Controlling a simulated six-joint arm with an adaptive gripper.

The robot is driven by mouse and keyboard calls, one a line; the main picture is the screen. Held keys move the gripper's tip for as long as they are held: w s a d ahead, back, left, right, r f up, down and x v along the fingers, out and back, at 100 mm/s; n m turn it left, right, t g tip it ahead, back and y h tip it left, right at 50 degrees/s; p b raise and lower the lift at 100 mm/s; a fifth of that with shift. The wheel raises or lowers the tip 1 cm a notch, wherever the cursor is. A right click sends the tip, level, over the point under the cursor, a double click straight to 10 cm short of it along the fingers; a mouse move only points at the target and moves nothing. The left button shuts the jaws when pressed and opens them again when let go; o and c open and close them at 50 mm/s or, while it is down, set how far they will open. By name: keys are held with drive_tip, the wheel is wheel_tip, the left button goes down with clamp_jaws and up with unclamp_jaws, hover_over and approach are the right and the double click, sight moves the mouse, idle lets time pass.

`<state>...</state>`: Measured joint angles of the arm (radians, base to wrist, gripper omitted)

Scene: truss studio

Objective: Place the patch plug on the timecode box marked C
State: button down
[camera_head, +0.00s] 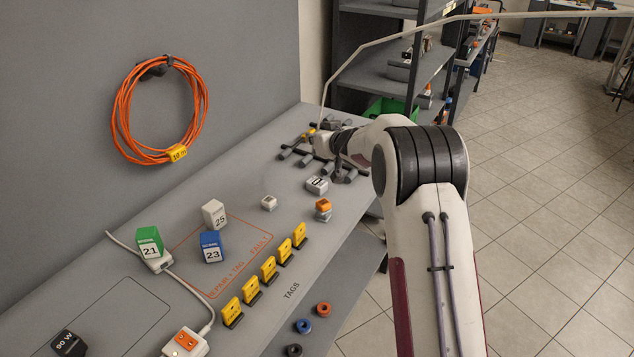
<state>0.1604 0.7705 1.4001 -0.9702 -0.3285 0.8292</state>
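No box with a clearly readable C shows. A small white box (317,185) with a dark mark lies on the bench just below my gripper; its mark is too small to read. Boxes marked 21 (green) (149,241), 25 (pale grey) (214,213) and 23 (blue) (211,246) stand further left. I cannot tell which thing is the patch plug. My gripper (322,147) is at the far end of the bench, among dark rods or pegs (306,159). It is small and partly hidden by my arm, so its fingers and anything in them are unclear.
A small white block (269,202) and an orange-and-white block (323,209) stand mid-bench. Several yellow tags (269,270) line the front edge. A white power strip (185,343) with a cable is at the near end. An orange cable coil (160,110) hangs on the wall.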

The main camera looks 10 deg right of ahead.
idle(0.4)
hover_over(318, 183)
drive_tip(key=w, duration=0.1)
drive_tip(key=shift+f, duration=3.15)
drive_tip(key=shift+f, duration=1.85)
drive_tip(key=shift+f, duration=0.15)
drive_tip(key=c, duration=1.9)
unclamp_jaws()
drive_tip(key=shift+s+r, duration=0.35)
drive_tip(key=shift+s, duration=0.05)
drive_tip(key=shift+v, duration=5.55)
